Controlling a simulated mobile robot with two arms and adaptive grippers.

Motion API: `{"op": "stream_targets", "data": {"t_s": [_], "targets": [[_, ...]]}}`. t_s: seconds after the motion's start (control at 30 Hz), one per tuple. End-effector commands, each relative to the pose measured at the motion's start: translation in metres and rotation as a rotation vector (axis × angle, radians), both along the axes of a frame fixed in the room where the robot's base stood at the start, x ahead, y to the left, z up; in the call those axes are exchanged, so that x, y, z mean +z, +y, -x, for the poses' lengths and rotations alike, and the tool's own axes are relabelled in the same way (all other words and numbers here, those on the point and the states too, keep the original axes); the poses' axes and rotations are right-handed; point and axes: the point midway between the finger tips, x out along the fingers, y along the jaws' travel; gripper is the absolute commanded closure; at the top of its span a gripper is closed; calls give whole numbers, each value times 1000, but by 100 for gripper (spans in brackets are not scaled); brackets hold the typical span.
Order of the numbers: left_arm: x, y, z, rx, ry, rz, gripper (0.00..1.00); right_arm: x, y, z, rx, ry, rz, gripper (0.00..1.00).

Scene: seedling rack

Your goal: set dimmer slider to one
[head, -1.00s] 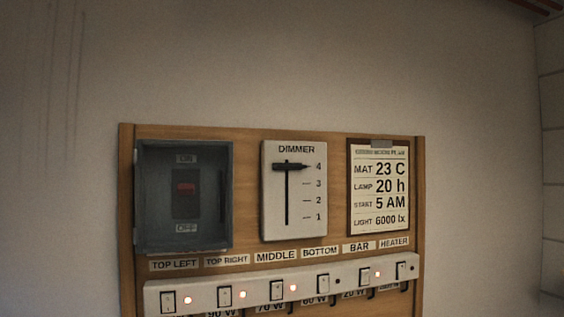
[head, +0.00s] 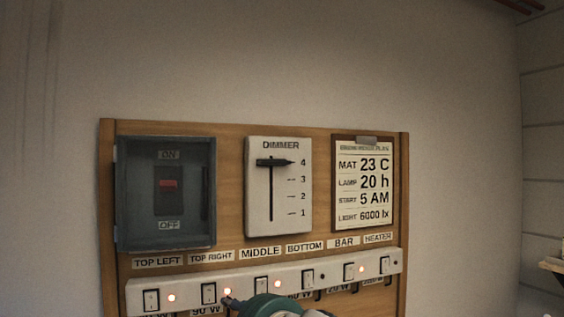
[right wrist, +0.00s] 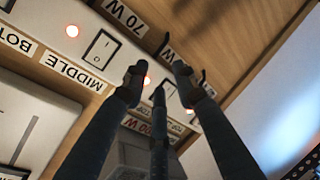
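The dimmer (head: 259,215) is a white plate on the wooden board, with a vertical slot and marks 1 to 4. Its dark slider handle (head: 273,162) sits at the top, level with the 4 mark. My right gripper (head: 230,301) shows at the bottom of the head view, low in front of the switch strip and below the dimmer; part of it is cut off. In the right wrist view my right gripper (right wrist: 160,74) has its dark fingers spread, with nothing held between them. The dimmer plate (right wrist: 46,115) shows there at lower left. My left gripper is not in view.
A grey breaker box (head: 135,238) with a red switch stands left of the dimmer. A paper plan sheet (head: 365,222) hangs to the right. Below runs a white switch strip (head: 190,289) with several switches and lit lamps. The wall above is bare.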

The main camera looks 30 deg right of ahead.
Motion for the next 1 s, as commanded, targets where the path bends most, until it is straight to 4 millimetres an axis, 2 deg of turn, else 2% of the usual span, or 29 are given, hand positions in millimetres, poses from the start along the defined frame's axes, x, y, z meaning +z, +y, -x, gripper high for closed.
{"op": "stream_targets", "data": {"t_s": [0.03, 0.2, 0.3, 0.4, 0.53, 0.67, 0.77, 1.0], "targets": [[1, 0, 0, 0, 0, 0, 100, 45, -12, 3, -9, -66, 61, 72], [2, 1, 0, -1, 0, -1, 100, 163, -44, 32, -52, -225, 239, 72], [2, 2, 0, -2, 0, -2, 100, 217, -62, 57, -89, -297, 318, 72], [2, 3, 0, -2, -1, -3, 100, 252, -75, 78, -120, -345, 371, 72], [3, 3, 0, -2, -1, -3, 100, 276, -84, 95, -144, -375, 406, 72], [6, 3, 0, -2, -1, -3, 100, 283, -87, 93, -149, -381, 414, 72], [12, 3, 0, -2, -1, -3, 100, 286, -90, 81, -149, -379, 413, 72], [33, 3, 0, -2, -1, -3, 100, 295, -101, 36, -149, -377, 412, 72]]}}
